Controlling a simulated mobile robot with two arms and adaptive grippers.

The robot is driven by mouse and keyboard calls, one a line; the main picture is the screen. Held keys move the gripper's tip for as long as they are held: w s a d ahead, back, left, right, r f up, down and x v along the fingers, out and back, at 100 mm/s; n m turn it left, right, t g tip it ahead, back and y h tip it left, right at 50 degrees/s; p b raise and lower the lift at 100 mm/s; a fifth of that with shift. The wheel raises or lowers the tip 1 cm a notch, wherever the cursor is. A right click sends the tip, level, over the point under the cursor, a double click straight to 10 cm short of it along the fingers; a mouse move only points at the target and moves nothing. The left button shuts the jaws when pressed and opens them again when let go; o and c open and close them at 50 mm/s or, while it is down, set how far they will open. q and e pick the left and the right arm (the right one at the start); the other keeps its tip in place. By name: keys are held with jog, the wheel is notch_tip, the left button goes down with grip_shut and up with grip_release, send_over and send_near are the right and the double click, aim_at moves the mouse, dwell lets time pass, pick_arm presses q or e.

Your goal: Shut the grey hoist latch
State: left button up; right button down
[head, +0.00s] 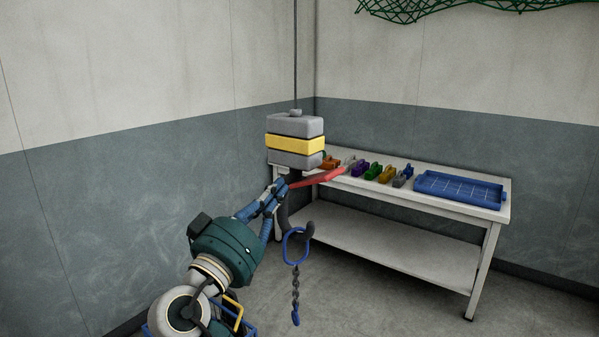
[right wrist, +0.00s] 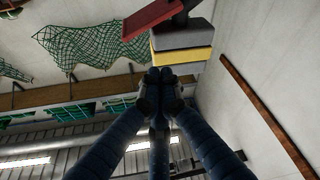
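The grey hoist block (head: 295,125) with a yellow band hangs from a thin cable. Below it is a dark hook (head: 291,215) carrying a blue ring (head: 296,246) and a short chain. A red latch bar (head: 320,178) sticks out to the right from the hook's upper part, away from the hook tip, so it looks open. My right gripper (head: 279,190) is at the hook's shank, by the bar's left end; contact is unclear. In the right wrist view its fingertips (right wrist: 164,77) are together with nothing visible between them. My left gripper is not in view.
A white workbench (head: 430,259) stands behind the hoist along the wall. It holds several coloured clamp-like pieces (head: 373,170) and a blue tray (head: 460,188). Green netting (head: 440,10) hangs high at the back. The floor in front of the bench is free.

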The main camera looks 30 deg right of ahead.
aim_at(306, 171)
jog(key=shift+s+r+m, duration=0.3)
jog(key=shift+s+r, duration=0.1)
jog(key=shift+r, duration=0.25)
jog(key=shift+g+h, duration=0.3)
jog(key=p+x, duration=0.5)
jog(key=x, duration=0.5)
jog(key=shift+r, duration=0.15)
jog(key=f+p, duration=0.1)
jog(key=s+f+p, duration=0.1)
jog(key=f, duration=0.1)
jog(key=shift+d+f, duration=0.15)
jog(key=shift+d, duration=0.1)
jog(key=shift+s+d+f, duration=0.1)
jog(key=shift+f, duration=0.4)
